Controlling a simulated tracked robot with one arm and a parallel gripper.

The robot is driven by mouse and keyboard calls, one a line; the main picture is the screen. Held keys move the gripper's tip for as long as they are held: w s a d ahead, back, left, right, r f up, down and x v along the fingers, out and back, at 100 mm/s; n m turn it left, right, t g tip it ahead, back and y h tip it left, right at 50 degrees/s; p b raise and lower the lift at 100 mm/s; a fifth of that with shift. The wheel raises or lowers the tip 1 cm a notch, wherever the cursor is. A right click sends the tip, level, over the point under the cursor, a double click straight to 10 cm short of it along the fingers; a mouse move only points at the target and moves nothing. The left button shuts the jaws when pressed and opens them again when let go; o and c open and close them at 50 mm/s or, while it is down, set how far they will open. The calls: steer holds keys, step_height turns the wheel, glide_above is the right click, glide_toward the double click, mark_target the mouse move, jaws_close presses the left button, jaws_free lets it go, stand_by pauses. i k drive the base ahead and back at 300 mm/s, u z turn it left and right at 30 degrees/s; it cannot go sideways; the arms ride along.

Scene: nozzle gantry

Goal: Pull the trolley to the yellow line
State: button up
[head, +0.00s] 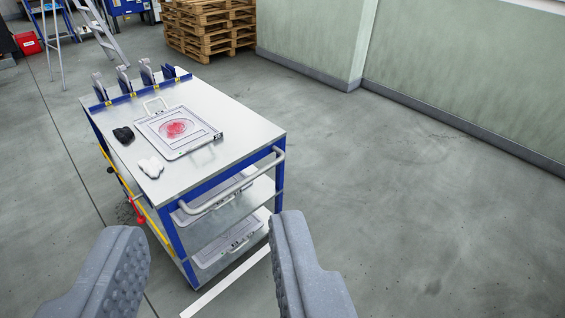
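The trolley (184,184) is a blue-framed cart with a pale top and lower shelves, standing left of the middle. Its grey bar handle (232,185) runs along the near end, facing me. My gripper (208,230) is open, its two grey ridged fingers wide apart at the bottom of the view. The handle appears beyond and between the fingertips, with nothing held. A white line (228,284) on the floor shows at the trolley's near end, partly hidden by my right finger. I see no yellow line on the floor.
On the trolley top lie a framed plate (178,130) with a red patch, a black item (123,134) and a white item (151,167). Wooden pallets (210,28), a ladder (100,30) and a red box (27,43) stand behind. Floor to the right is clear up to the wall.

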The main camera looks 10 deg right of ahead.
mark_target(248, 137)
steer(key=z, duration=0.1)
steer(key=i, duration=0.95)
steer(key=u, duration=0.1)
